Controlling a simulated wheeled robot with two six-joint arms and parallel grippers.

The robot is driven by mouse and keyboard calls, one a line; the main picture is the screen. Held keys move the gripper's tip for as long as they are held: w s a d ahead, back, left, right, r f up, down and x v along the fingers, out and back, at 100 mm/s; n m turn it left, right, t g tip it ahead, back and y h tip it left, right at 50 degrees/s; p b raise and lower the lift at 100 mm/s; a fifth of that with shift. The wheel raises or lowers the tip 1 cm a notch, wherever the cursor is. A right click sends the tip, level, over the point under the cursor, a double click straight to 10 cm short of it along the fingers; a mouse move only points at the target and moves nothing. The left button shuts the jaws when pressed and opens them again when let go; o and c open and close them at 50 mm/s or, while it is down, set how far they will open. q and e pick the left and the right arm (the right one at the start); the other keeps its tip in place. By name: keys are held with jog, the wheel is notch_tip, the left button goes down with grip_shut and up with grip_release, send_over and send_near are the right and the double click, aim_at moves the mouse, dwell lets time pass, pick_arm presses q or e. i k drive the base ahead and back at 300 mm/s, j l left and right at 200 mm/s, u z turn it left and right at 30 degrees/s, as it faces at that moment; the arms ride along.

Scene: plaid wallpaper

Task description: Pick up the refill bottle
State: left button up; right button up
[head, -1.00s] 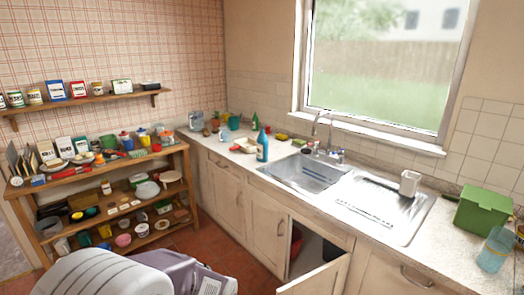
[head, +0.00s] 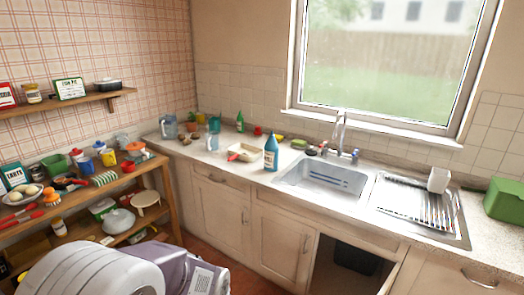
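A blue bottle with a pale label (head: 271,155) stands upright on the counter (head: 220,166) at the left edge of the sink. A smaller green bottle (head: 240,122) stands further back, near the tiled wall. I cannot tell from their labels which one is the refill bottle. Neither of my grippers shows in the head view.
The metal sink (head: 320,180) and its drainer (head: 415,205) fill the middle of the counter. A cupboard (head: 345,258) below stands open. A cream tray (head: 245,152) lies beside the blue bottle. A crowded wooden shelf unit (head: 165,160) stands at left.

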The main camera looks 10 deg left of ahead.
aim_at(271, 147)
jog(key=i+j+z, duration=0.1)
jog(key=i+j, duration=0.2)
jog(key=i+j+z, duration=0.25)
jog(key=i+j, duration=0.25)
jog(key=j, duration=0.25)
jog(key=i+j+z, duration=0.1)
jog(key=j, duration=0.3)
jog(key=i, duration=0.1)
